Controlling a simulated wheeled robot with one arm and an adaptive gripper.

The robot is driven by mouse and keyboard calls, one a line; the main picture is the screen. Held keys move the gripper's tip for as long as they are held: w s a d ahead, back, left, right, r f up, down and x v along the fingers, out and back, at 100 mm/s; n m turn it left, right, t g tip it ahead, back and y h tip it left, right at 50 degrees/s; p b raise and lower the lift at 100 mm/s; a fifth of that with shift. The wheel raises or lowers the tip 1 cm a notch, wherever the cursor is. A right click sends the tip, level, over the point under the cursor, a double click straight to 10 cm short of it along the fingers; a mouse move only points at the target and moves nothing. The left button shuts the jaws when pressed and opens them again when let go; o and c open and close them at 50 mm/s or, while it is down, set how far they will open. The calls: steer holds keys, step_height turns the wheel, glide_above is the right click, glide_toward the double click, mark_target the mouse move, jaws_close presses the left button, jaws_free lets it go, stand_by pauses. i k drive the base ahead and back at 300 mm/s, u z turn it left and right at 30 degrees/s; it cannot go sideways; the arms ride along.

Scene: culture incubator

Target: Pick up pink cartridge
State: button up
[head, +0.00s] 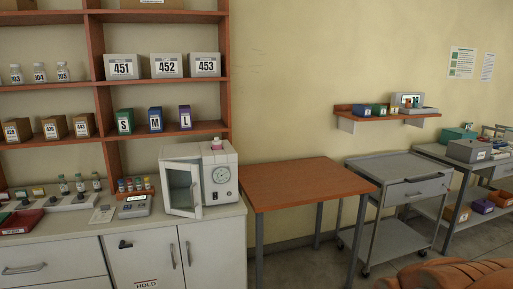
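A small pink object (216,143), which looks like the pink cartridge, sits on top of the white incubator (221,182). It is too small to make out its exact shape. The incubator stands on the right end of the left counter, with a round dial on its front. Its door (182,188) stands open to the left. My gripper is not in view.
A bare wooden-topped table (305,183) stands right of the counter, with a grey cart (400,168) beyond it. A grey device (135,206) and tubes (80,184) are left of the incubator. A brown rounded shape (450,275) fills the lower right corner.

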mark_target(216, 143)
steer(key=z, duration=0.4)
steer(key=i, duration=2.4)
steer(key=z, duration=1.35)
steer(key=i, duration=0.65)
steer(key=u, duration=3.45)
